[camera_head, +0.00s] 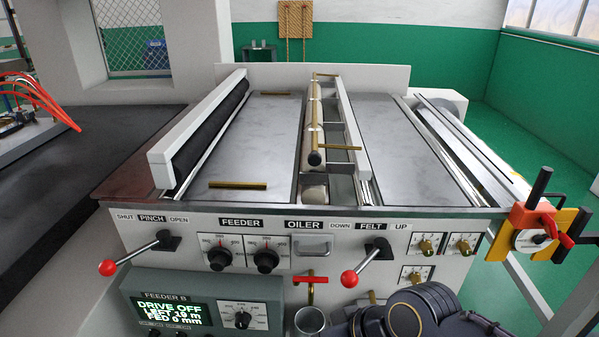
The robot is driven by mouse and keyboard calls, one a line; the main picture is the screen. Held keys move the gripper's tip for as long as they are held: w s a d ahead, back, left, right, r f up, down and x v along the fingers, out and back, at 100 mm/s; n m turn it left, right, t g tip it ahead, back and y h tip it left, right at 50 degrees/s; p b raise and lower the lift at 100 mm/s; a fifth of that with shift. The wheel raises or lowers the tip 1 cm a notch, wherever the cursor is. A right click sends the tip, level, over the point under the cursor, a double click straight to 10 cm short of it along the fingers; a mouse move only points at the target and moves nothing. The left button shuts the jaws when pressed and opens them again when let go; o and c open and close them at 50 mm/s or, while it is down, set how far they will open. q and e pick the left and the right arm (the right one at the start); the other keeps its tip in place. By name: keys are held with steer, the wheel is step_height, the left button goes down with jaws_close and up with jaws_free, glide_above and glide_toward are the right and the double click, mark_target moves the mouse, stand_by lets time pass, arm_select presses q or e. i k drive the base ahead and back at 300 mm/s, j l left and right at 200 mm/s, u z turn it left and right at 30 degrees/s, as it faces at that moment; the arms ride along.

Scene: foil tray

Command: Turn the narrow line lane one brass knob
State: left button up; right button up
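Several small brass knobs on white marked plates sit on the right of the machine's front panel. Two are side by side in an upper row, a left knob (427,246) and a right knob (464,246). A lower knob (415,276) is under the left one. Another plate (372,298) farther down is partly hidden. The plate lettering is too small to read, so I cannot tell which knob is narrow line lane one. A dark, gold-ringed part that looks like my arm covers the bottom right. I see neither gripper's fingertips.
A red-balled FELT lever (349,279) projects left of the knobs; a PINCH lever (107,267) is at far left. Two black FEEDER dials (218,259) are between. An orange-and-yellow crank unit (540,238) stands out at right. FEEDER B's display (172,311) reads DRIVE OFF.

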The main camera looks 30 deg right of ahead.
mark_target(427, 249)
steer(key=z, duration=2.05)
steer(key=k+l+u, duration=0.1)
steer(key=l+u, duration=0.2)
steer(key=l, duration=0.2)
